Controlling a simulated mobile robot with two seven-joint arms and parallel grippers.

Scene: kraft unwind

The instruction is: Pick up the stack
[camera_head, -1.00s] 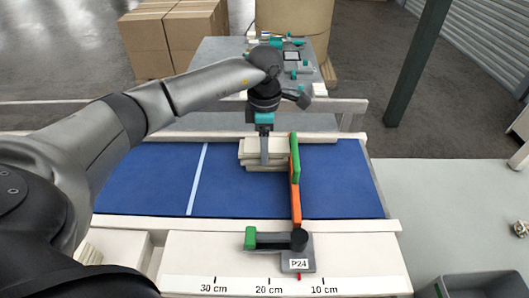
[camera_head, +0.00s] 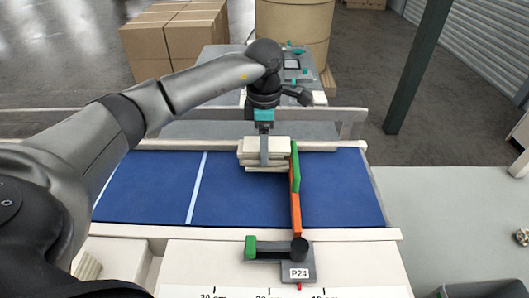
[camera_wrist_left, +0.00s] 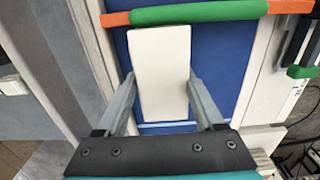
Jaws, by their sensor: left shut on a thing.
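I cannot tell how much gap there is between the stack and the belt. My right gripper is not in view.
The orange and green bar (camera_head: 296,205) crosses the belt (camera_head: 130,190) close to the right of the stack. Its grey base (camera_head: 298,258) bears a P24 label. A rail (camera_head: 175,145) runs along the belt's far side. The belt left of the stack is clear.

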